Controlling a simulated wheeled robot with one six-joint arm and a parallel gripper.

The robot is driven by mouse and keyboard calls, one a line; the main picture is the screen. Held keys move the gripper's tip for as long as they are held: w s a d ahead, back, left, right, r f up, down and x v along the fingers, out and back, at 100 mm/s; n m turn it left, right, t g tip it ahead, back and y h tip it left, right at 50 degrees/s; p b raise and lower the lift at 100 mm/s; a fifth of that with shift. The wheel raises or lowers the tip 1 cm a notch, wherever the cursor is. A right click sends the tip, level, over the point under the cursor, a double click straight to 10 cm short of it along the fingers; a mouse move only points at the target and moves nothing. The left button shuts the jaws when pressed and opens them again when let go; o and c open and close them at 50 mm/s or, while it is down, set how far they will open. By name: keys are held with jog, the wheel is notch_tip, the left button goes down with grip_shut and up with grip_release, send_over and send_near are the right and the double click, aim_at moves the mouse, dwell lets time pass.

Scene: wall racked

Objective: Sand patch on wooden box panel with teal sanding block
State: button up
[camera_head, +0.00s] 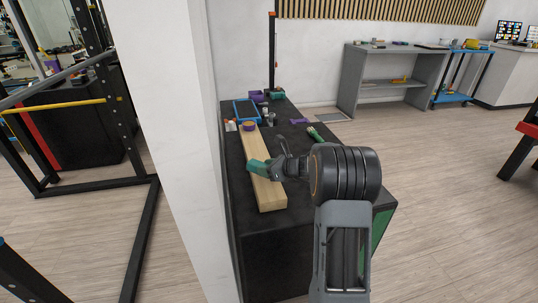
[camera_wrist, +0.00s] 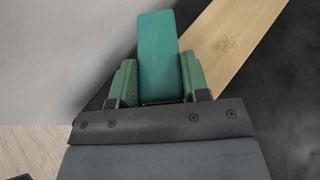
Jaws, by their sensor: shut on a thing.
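My gripper (camera_wrist: 158,85) is shut on the teal sanding block (camera_wrist: 158,50), which sticks out between the two green fingers in the wrist view. In the head view the teal block (camera_head: 258,167) is over the long pale wooden panel (camera_head: 262,150), near its left edge. The panel lies lengthwise on a black workbench (camera_head: 270,240). A slightly rough, darker patch (camera_wrist: 227,44) shows on the panel in the wrist view, to the right of the block. I cannot tell whether the block touches the panel.
A purple and tan round item (camera_head: 249,126) sits at the panel's far end, near a blue tray (camera_head: 246,111). A green-handled tool (camera_head: 315,133) lies to the right on the bench. A white wall column (camera_head: 165,130) stands close on the left. Open floor (camera_head: 450,200) is to the right.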

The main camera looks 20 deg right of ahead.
jog(key=shift+r+p, duration=1.45)
jog(key=shift+r, duration=0.7)
